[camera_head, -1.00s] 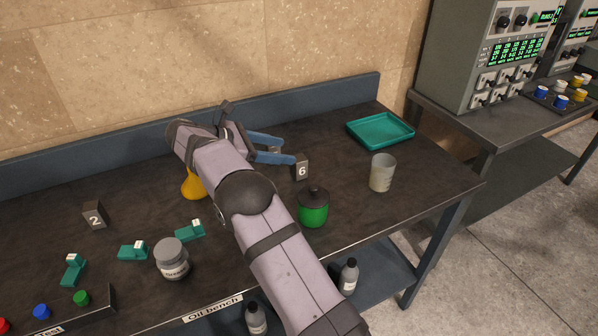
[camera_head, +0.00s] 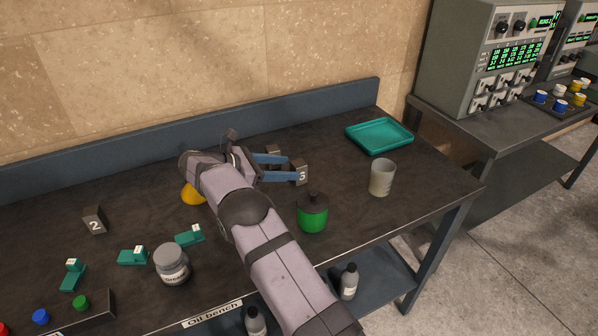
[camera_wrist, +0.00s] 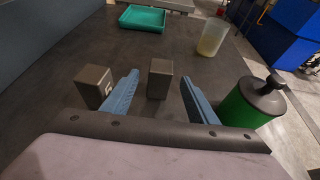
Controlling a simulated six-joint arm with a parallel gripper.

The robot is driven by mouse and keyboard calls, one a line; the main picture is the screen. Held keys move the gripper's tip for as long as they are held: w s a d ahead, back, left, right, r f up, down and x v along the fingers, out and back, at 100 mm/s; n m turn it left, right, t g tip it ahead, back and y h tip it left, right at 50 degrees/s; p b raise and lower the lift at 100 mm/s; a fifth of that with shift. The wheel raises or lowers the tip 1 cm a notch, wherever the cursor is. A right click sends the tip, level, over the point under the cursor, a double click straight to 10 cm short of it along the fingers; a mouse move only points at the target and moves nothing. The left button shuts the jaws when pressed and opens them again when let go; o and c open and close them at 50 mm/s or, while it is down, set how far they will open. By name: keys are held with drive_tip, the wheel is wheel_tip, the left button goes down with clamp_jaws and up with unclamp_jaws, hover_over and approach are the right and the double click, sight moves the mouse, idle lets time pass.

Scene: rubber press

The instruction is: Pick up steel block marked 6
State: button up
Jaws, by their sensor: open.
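The dark steel block marked 6 (camera_head: 303,170) stands upright on the bench in the head view, its marked face partly covered by my near fingertip. My gripper (camera_head: 292,167) is open and low over the bench, pointing right. In the wrist view a plain-faced dark block (camera_wrist: 160,79), seemingly the same one, stands between the lines of my two fingers (camera_wrist: 159,77), near their tips and not gripped. A second dark block (camera_wrist: 93,87) stands outside the left finger, with a hard-to-read mark; in the head view it shows behind the far finger (camera_head: 273,151).
A green jar with a dark lid (camera_wrist: 252,100) stands close to my right finger. A cup (camera_head: 381,177) and a teal tray (camera_head: 380,136) stand farther off. A block marked 2 (camera_head: 95,220), a grey jar (camera_head: 171,264) and an orange object (camera_head: 192,194) are to the left.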

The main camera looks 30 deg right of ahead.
sight(292, 167)
drive_tip(key=shift+d+f+p, duration=0.1)
drive_tip(key=shift+d+p, duration=0.2)
drive_tip(key=shift+d, duration=0.25)
drive_tip(key=shift+p+x, duration=0.65)
drive_tip(key=shift+x, duration=1.4)
clamp_jaws()
